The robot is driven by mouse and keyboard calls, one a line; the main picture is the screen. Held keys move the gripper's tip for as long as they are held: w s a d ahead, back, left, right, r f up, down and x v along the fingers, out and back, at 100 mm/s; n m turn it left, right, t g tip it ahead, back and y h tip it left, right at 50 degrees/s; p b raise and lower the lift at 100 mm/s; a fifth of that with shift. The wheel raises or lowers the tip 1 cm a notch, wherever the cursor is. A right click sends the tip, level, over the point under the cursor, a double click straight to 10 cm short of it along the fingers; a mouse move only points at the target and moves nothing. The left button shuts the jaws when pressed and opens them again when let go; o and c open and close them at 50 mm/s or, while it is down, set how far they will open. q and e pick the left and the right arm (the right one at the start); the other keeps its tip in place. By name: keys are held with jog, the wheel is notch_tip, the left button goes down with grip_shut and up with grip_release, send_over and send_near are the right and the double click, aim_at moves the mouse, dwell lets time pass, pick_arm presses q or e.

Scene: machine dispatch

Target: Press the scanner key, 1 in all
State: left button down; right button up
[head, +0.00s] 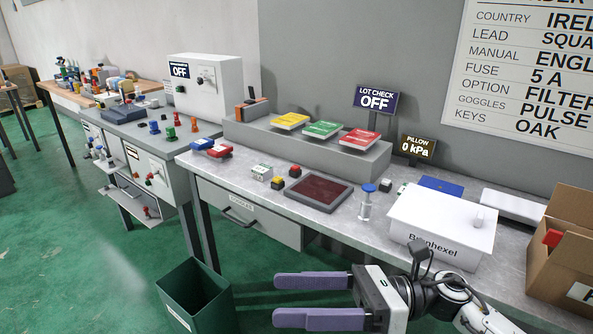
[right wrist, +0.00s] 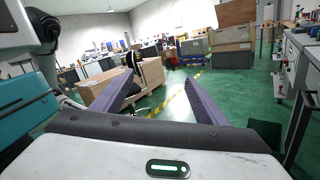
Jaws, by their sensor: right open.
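A dark red flat plate with a grey frame (head: 320,193), which looks like a scanner, lies on the grey bench in the head view. A small red-topped key (head: 295,171) stands just behind it, with a yellow-topped one (head: 277,184) at its left. My right gripper (head: 275,300) is open and empty, in front of the bench over the floor, apart from all keys. Its two purple fingers also show spread in the right wrist view (right wrist: 160,78). My left gripper is not in view.
A blue-capped vial (head: 366,203), a white lidded box (head: 440,228) and a cardboard box (head: 562,258) stand on the bench's right part. Yellow, green and red packs lie on a raised grey shelf (head: 305,147). A green bin (head: 195,297) stands on the floor left of my gripper.

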jog(key=w+d+f+m+t+h, duration=0.1)
jog(key=d+f+m+t+h, duration=0.35)
jog(key=m, duration=0.65)
jog(key=w+d+f+m+t+h, duration=0.15)
jog(key=f+m+t, duration=0.35)
jog(key=m+t, duration=0.5)
jog(key=w+d+f+m+t+h, duration=0.2)
jog(key=d+f+m+t+h, duration=0.15)
jog(key=m, duration=0.95)
jog(key=s+d+f+m+g+h, duration=0.2)
jog(key=s+d+f+m, duration=0.1)
jog(key=s+f+m, duration=0.2)
jog(key=s+d+f+m+g+h, duration=0.2)
jog(key=s+d+f+m+g, duration=0.1)
jog(key=s+f, duration=0.4)
jog(key=s+d+f+m+g+h, duration=0.2)
jog(key=s+d+f+m, duration=0.2)
jog(key=s+f+m, duration=0.3)
notch_tip(320, 180, down, 3)
jog(key=shift+d+r+h, duration=0.1)
jog(key=shift+d+h, duration=0.15)
jog(key=shift+h, duration=0.1)
